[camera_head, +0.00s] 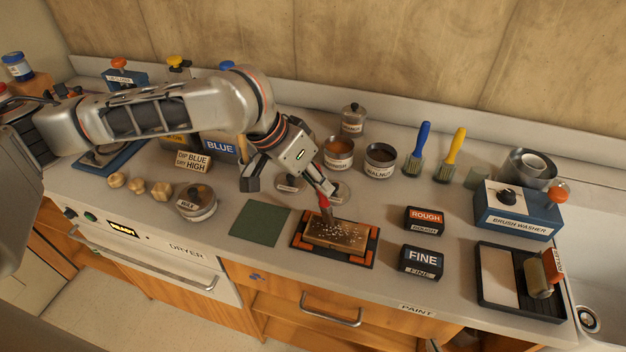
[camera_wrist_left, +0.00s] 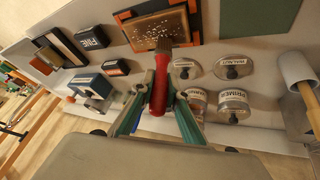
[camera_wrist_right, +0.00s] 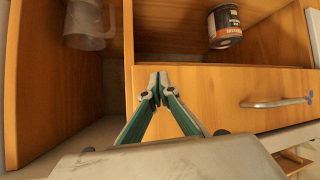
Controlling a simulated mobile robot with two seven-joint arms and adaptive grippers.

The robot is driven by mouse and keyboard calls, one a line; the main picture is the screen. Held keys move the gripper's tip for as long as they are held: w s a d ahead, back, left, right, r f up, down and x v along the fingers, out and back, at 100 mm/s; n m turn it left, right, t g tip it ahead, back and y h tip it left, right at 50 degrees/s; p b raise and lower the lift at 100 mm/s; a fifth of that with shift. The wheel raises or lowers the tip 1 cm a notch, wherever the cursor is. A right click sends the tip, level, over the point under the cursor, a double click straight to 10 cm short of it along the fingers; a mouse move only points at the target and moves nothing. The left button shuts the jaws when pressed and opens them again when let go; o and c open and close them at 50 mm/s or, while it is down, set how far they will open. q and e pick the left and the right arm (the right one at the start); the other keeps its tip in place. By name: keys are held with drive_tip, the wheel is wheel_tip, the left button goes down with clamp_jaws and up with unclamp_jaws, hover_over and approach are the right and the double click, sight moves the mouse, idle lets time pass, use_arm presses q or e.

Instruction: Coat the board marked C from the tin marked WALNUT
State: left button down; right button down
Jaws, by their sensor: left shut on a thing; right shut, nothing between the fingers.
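My left gripper (camera_head: 323,190) is shut on a red-handled brush (camera_head: 326,204), bristles down over the board. The brush also shows in the left wrist view (camera_wrist_left: 160,85). The wooden board (camera_head: 340,232) lies in a dark frame with orange corners. White specks are scattered over its face; I cannot read a letter on it. Whether the bristles touch it is unclear. The WALNUT tin (camera_head: 380,160) stands open behind, to the right of another open tin (camera_head: 339,152). My right gripper (camera_wrist_right: 158,90) is shut and empty, in front of the wooden cabinet.
ROUGH (camera_head: 425,218) and FINE (camera_head: 422,260) blocks sit right of the board, a green mat (camera_head: 260,222) left. Two loose lids lie behind it, one (camera_head: 290,183) further left. Blue (camera_head: 417,150) and yellow (camera_head: 451,155) brushes stand behind. A brush washer (camera_head: 516,212) is at right.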

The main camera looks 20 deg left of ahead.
use_arm(q)
drive_tip(key=shift+d+f, duration=0.1)
drive_tip(key=shift+d, duration=4.15)
drive_tip(key=shift+a, duration=6.45)
drive_tip(key=d, duration=1.3)
drive_tip(key=shift+s+d, duration=0.15)
drive_tip(key=shift+d, duration=0.05)
